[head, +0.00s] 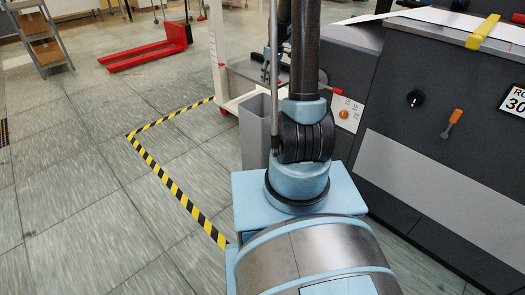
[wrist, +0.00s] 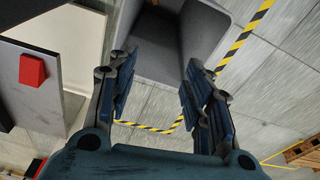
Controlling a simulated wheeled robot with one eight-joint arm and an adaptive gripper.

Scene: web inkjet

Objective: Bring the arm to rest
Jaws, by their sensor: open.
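My gripper (wrist: 158,62) is in the wrist view, with its two dark blue fingers spread apart and nothing between them. It is open and appears to be above the grey bin (wrist: 168,42), which lies beyond the fingertips; I see no contact. My arm stands upright in the middle of the head view and runs out of the top edge, so the gripper is hidden there. The grey bin also shows in the head view (head: 255,130), partly behind my arm.
A large dark machine (head: 430,110) stands close on the right. Yellow-black floor tape (head: 170,185) runs left of my base. A red pallet truck (head: 150,52) and a shelf cart (head: 42,40) are farther back. The floor at left is clear.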

